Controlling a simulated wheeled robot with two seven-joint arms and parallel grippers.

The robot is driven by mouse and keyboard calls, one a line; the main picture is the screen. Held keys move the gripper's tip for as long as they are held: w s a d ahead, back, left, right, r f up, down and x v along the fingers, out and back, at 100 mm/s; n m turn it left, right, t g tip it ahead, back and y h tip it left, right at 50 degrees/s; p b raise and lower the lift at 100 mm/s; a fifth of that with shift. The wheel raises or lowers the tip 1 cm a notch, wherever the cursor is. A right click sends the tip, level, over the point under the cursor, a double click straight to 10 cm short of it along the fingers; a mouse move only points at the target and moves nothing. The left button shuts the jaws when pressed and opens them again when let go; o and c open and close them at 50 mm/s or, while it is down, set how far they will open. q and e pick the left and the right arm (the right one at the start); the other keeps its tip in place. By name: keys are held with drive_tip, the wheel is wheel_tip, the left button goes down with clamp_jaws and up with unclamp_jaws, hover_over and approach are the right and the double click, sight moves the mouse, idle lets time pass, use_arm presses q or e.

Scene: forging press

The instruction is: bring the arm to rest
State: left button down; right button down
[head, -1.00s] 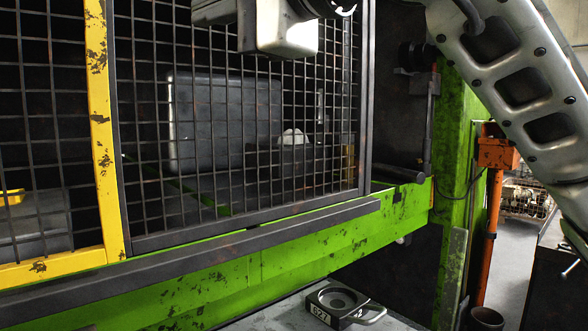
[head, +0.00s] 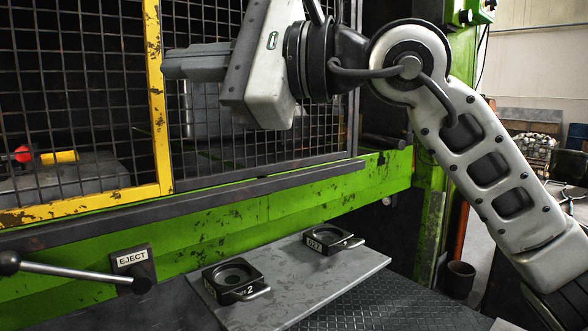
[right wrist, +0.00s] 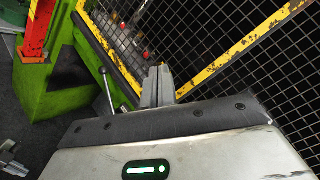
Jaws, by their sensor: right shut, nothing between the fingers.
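My right arm (head: 490,170) comes in from the right in the head view and bends at its elbow. My right gripper (head: 170,66) points left in front of the mesh guard (head: 210,120), above the green beam. In the right wrist view its fingers (right wrist: 157,72) are together with nothing between them. The mesh and its yellow frame (right wrist: 245,45) are close beyond the fingers; I cannot tell the exact gap. My left gripper is not in view.
A lever (head: 70,270) and an EJECT plate (head: 133,260) are at lower left. Two black dies with handles, one marked 2 (head: 232,277) and one farther right (head: 330,239), lie on a grey shelf (head: 300,290). A bucket (head: 458,279) stands on the floor. Open floor shows at right.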

drive_tip(key=w+d+f+n+t+h, duration=0.2)
drive_tip(key=d+f+n+t, duration=0.35)
drive_tip(key=f+n, duration=0.4)
drive_tip(key=w+d+f+n+t+h, duration=0.3)
drive_tip(key=d+f+n+t, duration=0.25)
drive_tip(key=f+n, duration=0.45)
drive_tip(key=w+d+f+n+t+h, duration=0.2)
drive_tip(key=d+f+n+t, duration=0.35)
drive_tip(key=f+n, duration=0.4)
drive_tip(key=s+d+f+m+g+h, duration=0.3)
drive_tip(key=f+m, duration=0.3)
drive_tip(key=f, duration=0.4)
drive_tip(key=s+d+f+m+g+h, duration=0.25)
drive_tip(key=f+m, duration=0.35)
drive_tip(key=f, duration=0.3)
drive_tip(key=s+d+f+m+g+h, duration=0.1)
drive_tip(key=s+f+m+g, duration=0.4)
drive_tip(key=s+f, duration=0.7)
drive_tip(key=shift+s+d+h+p, duration=0.3)
drive_tip(key=shift+s+h+p, duration=0.05)
drive_tip(key=shift+a, duration=0.1)
